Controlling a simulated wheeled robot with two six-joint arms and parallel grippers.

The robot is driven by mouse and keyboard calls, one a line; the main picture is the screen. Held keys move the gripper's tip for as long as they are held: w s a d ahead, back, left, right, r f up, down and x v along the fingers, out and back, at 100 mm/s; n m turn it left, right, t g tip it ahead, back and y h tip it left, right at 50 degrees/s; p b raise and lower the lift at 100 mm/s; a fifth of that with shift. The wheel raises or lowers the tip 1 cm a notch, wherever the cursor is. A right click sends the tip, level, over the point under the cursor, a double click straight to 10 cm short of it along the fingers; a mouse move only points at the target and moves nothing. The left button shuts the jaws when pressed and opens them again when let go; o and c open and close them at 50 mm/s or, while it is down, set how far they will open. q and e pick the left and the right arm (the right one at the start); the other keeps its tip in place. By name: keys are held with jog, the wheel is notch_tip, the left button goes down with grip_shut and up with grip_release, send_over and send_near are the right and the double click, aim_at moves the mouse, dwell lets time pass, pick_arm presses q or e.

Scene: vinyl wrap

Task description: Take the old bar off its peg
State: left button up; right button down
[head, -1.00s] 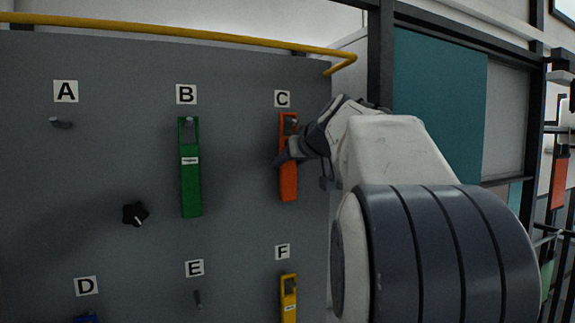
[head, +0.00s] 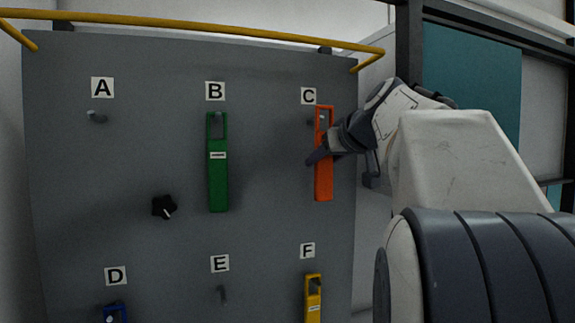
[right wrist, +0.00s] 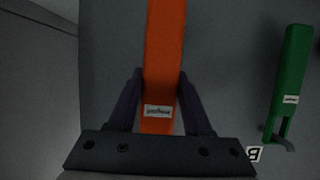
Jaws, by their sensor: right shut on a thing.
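The orange bar (head: 324,185) is upright below label C (head: 308,96), at the right side of the grey board. My right gripper (head: 321,156) is shut on its middle, coming from the right. A dark stub that looks like peg C (head: 310,122) shows just left of the bar's slotted top, so the bar appears off the peg and in front of the board. In the right wrist view, the orange bar (right wrist: 164,50) lies between both fingers of the right gripper (right wrist: 160,78), with a white label near the palm. My left gripper is not in view.
A green bar (head: 218,185) hangs under B, a yellow bar (head: 313,300) under F and a blue one (head: 115,315) under D. Pegs A (head: 97,117) and E (head: 223,294) are bare. A black knob (head: 164,207) and yellow rail (head: 200,30) are on the board.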

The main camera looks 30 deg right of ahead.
aim_at(326, 169)
jog(key=shift+s+a+b, duration=0.2)
jog(key=shift+s+b, duration=0.25)
jog(key=shift+s, duration=0.45)
jog(key=shift+s+a+b, duration=0.2)
jog(key=shift+s+b, duration=0.2)
jog(key=shift+s, duration=0.5)
jog(key=shift+s+a+b, duration=0.2)
jog(key=shift+s+b, duration=0.25)
jog(key=shift+s, duration=0.45)
jog(key=s, duration=0.1)
jog(key=s+b, duration=0.1)
jog(key=shift+s+a, duration=0.4)
